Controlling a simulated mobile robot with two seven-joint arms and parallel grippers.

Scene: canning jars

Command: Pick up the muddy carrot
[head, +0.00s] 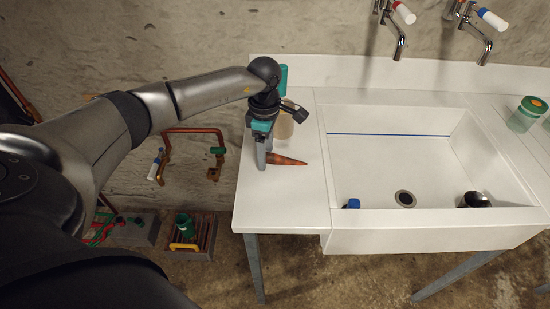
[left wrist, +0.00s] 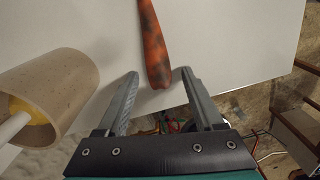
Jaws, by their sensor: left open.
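The carrot (head: 287,160) is orange with dark muddy patches and lies on the white counter left of the sink, its thin tip pointing right. In the left wrist view the carrot (left wrist: 154,47) comes down from the top, with its blunt end in the gap between the fingertips. My left gripper (head: 263,158) is open at the carrot's thick end, pointing down at the counter. In the left wrist view the left gripper (left wrist: 159,75) shows both fingers apart, with no clear contact on the carrot. My right gripper is not in view.
A beige cylindrical container (left wrist: 52,92) stands close beside the left gripper; it is partly hidden behind it in the head view (head: 285,123). The white sink (head: 380,165) is to the right, holding a blue item (head: 352,204) and a dark round item (head: 476,199). A green-lidded jar (head: 526,114) stands far right.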

